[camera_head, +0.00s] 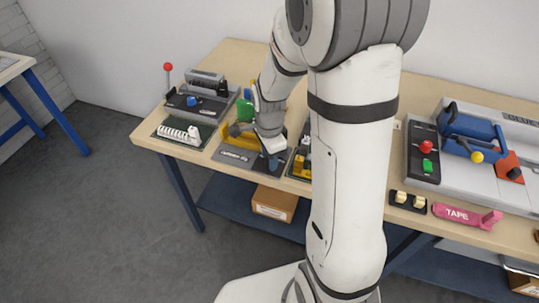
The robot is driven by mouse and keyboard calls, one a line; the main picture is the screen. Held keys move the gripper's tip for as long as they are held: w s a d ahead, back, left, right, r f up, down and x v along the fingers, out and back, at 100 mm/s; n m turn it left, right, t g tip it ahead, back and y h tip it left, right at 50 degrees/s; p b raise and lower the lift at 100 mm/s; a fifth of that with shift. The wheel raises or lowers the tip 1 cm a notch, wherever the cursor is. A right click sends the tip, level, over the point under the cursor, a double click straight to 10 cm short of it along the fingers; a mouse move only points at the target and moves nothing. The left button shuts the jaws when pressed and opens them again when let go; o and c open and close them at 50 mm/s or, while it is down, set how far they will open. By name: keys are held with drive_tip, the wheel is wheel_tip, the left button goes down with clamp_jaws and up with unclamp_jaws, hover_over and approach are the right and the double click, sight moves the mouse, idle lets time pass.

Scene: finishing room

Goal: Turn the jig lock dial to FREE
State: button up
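A grey jig plate (235,156) with small lettering lies at the front of the wooden bench, left of my arm. A yellow clamp-like part (243,137) and a green block (244,110) stand on or just behind it. My gripper (272,158) is low over the right part of this plate, pointing down. A dark blue piece shows at its tip; I cannot tell whether this is a finger or part of the jig. The lock dial and its FREE mark cannot be made out; my gripper may cover them. Whether the fingers are open or touching anything is too small to see.
Left stands a grey machine (205,99) with a red-knobbed lever (168,68), behind a white ribbed part (179,134). Yellow parts (301,164) sit close right of my gripper. Further right are a blue-clamped machine (468,130) and a pink tape dispenser (466,215).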

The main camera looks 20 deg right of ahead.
drive_tip(key=shift+o, duration=0.6)
drive_tip(key=shift+r, duration=0.1)
wheel_tip(320, 180, up, 8)
drive_tip(key=shift+f, duration=0.2)
